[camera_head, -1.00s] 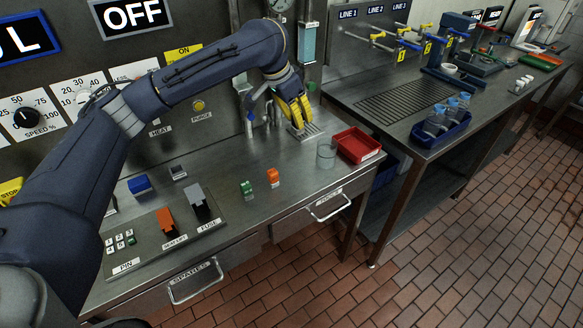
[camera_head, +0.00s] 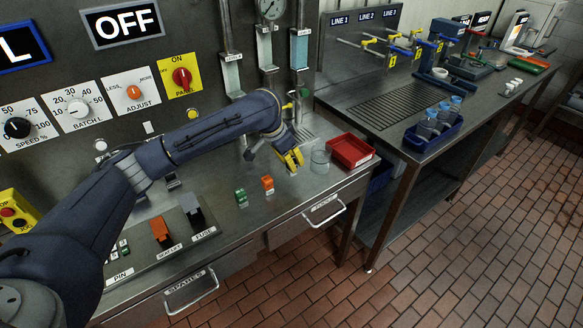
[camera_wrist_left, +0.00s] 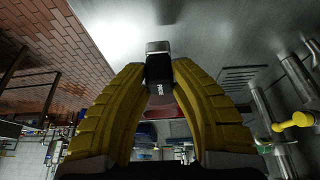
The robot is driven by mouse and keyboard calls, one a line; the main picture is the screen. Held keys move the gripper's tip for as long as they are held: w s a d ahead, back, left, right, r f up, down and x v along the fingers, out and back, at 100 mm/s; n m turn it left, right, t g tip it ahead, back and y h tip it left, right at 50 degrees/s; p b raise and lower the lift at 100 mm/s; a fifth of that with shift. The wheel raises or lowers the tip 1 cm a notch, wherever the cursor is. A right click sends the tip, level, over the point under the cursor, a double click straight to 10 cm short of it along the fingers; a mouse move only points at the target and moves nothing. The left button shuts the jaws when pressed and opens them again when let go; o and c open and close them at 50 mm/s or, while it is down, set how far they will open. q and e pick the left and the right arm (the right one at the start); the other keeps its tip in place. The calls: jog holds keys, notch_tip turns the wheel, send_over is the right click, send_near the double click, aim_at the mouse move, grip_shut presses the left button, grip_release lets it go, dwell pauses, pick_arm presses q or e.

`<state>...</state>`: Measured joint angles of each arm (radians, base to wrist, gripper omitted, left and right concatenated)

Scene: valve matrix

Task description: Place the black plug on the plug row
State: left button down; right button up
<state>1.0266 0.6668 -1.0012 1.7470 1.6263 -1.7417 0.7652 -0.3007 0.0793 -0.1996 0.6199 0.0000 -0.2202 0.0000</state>
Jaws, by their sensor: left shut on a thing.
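The black plug (camera_wrist_left: 159,72) shows in the left wrist view as a dark block with a grey end and small white lettering. It sits between the yellow fingertips of my left gripper (camera_wrist_left: 160,80), which is shut on it. In the head view my left gripper (camera_head: 293,160) is above the steel counter, just left of the clear beaker. The plug is too small to make out there. A grey slotted block (camera_head: 304,132) lies behind the gripper, partly hidden by it. I cannot tell whether this is the plug row. My right gripper is not in view.
A clear beaker (camera_head: 320,160) and a red tray (camera_head: 351,151) stand right of the gripper. Green (camera_head: 241,197) and orange (camera_head: 267,184) blocks stand on the counter. A labelled board (camera_head: 170,248) holds orange and grey parts at front left. Pipes rise along the back wall.

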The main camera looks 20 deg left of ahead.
pick_arm(q)
jog(key=shift+f, duration=1.4)
jog(key=shift+f, duration=0.1)
jog(key=c, duration=1.2)
grip_release()
jog(key=v, duration=1.2)
